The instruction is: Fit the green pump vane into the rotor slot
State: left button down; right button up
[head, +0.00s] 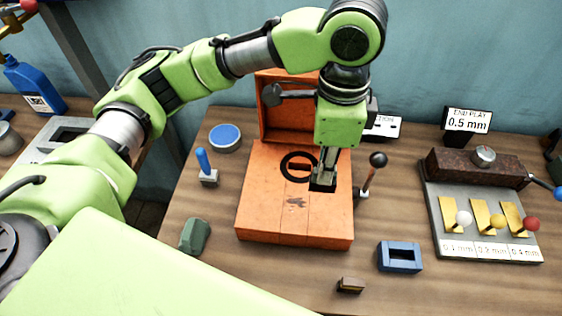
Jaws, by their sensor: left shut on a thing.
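An orange pump block (265,215) stands on the table, with a black ring (285,163) in its top. My left gripper (323,187) points down over the block, just right of the ring. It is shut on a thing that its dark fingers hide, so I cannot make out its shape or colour. The rotor slot cannot be made out. A dark green block (195,236) lies on the table left of the pump; I cannot tell whether it is the vane. My right gripper is not in view.
A raised orange lid (285,115) stands behind the pump. A black-knobbed lever (369,178) is close on its right. A blue frame (401,257) and a small dark block (350,285) lie in front right. A gauge stand (480,240) is farther right. A blue-handled tool (206,168) stands left.

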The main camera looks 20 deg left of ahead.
pick_arm(q)
jog(key=w+a+f+p, duration=0.1)
jog(key=w+a+f, duration=0.1)
jog(key=w+f, duration=0.1)
jog(key=w+a+f+p, duration=0.2)
jog(key=w+a+f, duration=0.1)
jog(key=w+f, duration=0.1)
jog(key=w+a+f+p, duration=0.1)
jog(key=w+a+f, duration=0.2)
jog(key=f, duration=0.2)
jog(key=shift+w+f, duration=0.2)
jog(key=shift+w, duration=0.05)
jog(key=shift+d+f, duration=0.1)
jog(key=shift+f, duration=0.05)
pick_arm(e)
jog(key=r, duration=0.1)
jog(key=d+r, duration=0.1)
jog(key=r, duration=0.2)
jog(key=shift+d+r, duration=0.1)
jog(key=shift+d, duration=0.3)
pick_arm(q)
jog(key=c, duration=2.3)
grip_release()
jog(key=shift+f, duration=0.15)
jog(key=shift+o, duration=1.3)
